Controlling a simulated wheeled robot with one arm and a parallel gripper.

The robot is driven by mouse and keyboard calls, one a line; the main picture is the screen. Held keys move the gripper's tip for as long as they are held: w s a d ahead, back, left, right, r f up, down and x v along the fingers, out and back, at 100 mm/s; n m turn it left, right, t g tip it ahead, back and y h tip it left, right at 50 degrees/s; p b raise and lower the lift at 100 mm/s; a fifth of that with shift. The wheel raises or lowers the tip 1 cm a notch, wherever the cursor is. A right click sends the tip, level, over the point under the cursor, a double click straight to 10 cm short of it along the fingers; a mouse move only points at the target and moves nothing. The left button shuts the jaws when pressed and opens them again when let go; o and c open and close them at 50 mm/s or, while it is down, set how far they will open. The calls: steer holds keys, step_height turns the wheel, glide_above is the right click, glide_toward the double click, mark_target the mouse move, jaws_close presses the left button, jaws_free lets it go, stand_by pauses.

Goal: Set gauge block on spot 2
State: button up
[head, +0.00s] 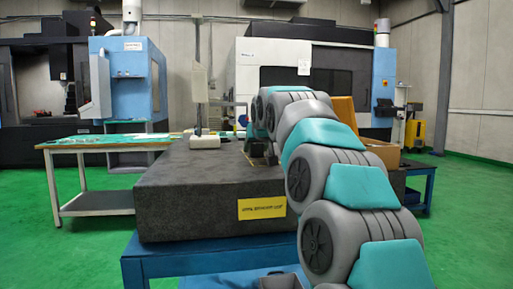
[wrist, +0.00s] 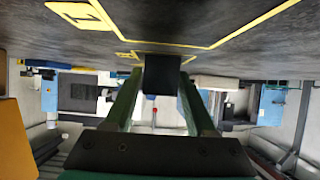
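My gripper (wrist: 162,78) points along the dark granite plate (head: 190,185), and the wrist view shows that plate upside down along its top. Its two greenish fingers stand on either side of a dark, square-faced block, the gauge block (wrist: 162,74), and appear closed on it. The block is close to the plate surface; I cannot tell whether it touches. Yellow outlines mark the plate, and one corner mark (wrist: 85,13) carries a figure that looks like a 1. In the head view my gripper (head: 262,158) is small and partly hidden by my arm, over the plate's far right part.
A pale instrument on a stand (head: 204,140) is at the plate's back edge, left of my gripper. A green-topped workbench (head: 105,141) stands at left. The plate's front left is clear.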

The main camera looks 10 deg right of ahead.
steer(key=shift+o, duration=1.3)
steer(key=shift+r, duration=0.2)
steer(key=v, duration=1.2)
steer(key=shift+f, duration=0.1)
